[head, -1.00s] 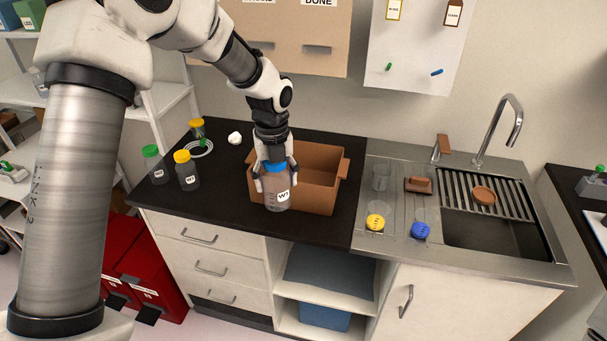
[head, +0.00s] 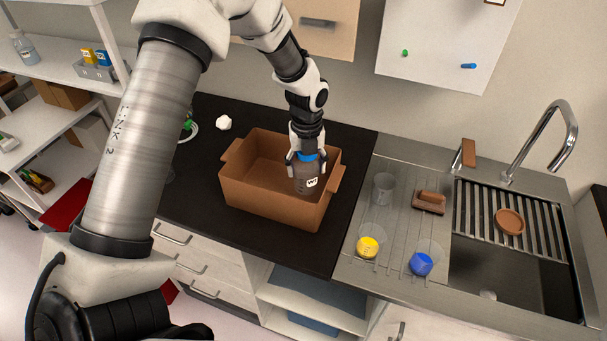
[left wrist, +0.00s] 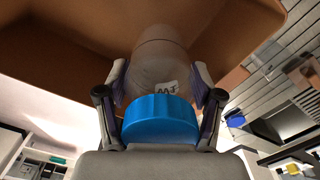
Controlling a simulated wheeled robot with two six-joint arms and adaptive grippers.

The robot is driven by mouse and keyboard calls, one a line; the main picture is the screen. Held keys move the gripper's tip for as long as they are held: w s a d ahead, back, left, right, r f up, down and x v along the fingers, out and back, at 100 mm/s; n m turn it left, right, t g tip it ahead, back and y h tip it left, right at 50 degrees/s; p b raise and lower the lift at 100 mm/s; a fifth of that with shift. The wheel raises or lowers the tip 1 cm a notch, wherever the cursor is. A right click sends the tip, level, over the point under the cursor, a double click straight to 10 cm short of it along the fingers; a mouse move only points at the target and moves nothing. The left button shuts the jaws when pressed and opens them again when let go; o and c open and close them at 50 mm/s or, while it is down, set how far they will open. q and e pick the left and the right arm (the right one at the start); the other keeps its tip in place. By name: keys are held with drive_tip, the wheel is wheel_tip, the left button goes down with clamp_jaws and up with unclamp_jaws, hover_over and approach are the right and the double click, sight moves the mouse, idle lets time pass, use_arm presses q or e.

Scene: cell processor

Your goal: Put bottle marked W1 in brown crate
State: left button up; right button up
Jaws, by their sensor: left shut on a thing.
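The bottle marked W1 (head: 307,182) is clear with a blue cap and a white label. My left gripper (head: 306,160) is shut on it near the cap and holds it upright. In the head view the bottle is over the right part of the brown crate (head: 265,200). In the left wrist view the bottle (left wrist: 160,60) lies between the fingers, with the blue cap (left wrist: 158,118) nearest and the crate wall (left wrist: 60,50) behind. I cannot tell whether the bottle touches the crate. My right gripper is not in view.
The crate stands on the black counter (head: 225,255).

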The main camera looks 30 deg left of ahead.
sight(308, 179)
use_arm(q)
drive_tip(key=f, duration=0.2)
drive_tip(key=w+f+p, duration=0.1)
drive_tip(key=f, duration=0.1)
drive_tip(key=shift+f, duration=0.4)
drive_tip(key=shift+w+f, duration=0.15)
drive_tip(key=shift+f, duration=0.2)
drive_tip(key=shift+s+r, duration=0.15)
drive_tip(key=shift+s, duration=0.25)
drive_tip(key=o, duration=1.7)
drive_tip(key=shift+w+f, duration=0.25)
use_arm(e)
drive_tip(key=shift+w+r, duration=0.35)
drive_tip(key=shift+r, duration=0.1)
use_arm(q)
drive_tip(key=shift+s+r, duration=0.1)
drive_tip(key=shift+r, duration=0.05)
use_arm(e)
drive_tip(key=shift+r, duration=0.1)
